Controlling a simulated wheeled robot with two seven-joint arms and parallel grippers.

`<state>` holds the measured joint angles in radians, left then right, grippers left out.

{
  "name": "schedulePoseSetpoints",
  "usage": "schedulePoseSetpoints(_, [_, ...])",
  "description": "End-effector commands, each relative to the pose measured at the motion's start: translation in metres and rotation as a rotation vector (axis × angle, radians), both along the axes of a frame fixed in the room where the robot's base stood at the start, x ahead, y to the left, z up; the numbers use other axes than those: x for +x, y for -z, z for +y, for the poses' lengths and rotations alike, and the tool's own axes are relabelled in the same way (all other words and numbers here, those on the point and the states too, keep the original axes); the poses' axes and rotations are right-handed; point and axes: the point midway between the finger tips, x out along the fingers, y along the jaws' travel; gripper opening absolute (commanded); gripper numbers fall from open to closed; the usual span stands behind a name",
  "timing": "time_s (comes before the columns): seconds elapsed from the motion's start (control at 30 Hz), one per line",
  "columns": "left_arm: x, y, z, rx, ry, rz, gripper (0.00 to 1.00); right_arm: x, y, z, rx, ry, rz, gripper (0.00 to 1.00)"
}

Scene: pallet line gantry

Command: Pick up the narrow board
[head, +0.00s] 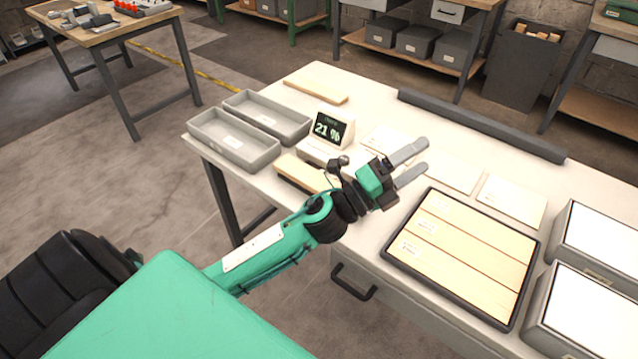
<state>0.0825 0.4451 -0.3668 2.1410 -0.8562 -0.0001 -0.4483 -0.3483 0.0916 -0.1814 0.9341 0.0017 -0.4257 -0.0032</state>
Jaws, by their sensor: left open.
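A narrow light-wood board (316,90) lies flat and alone near the table's back left edge. Another pale wooden piece (297,173) lies at the front edge, partly hidden by my left arm. A dark-rimmed tray (388,252) at the front right holds boards (465,258) side by side, some with small labels. I cannot tell for sure which piece the task calls the narrow board. My left gripper (423,156) is open and empty above the middle of the table, its fingers pointing right, behind and left of the tray. My right gripper is not in view.
Two grey bins (232,142) stand at the table's left end, beside a small display (331,128) reading 21 %. White cards lie mid-table. A dark bar (478,125) runs along the back edge. Grey containers with white tops (585,315) stand at the right.

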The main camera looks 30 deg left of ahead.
Motion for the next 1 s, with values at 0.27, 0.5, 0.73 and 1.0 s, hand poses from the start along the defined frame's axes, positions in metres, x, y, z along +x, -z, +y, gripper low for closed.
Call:
schedulePoseSetpoints(0.27, [-0.014,-0.004,-0.057,0.616,0.292,-0.473,0.80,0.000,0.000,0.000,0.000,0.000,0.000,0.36])
schedulePoseSetpoints(0.5, [-0.012,0.046,-0.046,1.182,0.567,-0.752,0.80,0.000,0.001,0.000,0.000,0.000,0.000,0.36])
schedulePoseSetpoints(0.73, [0.012,0.088,0.035,1.720,0.875,-0.837,0.80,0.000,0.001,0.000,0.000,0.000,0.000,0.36])
schedulePoseSetpoints(1.0, [0.031,0.081,0.168,2.187,1.252,-0.658,0.80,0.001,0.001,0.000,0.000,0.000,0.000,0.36])
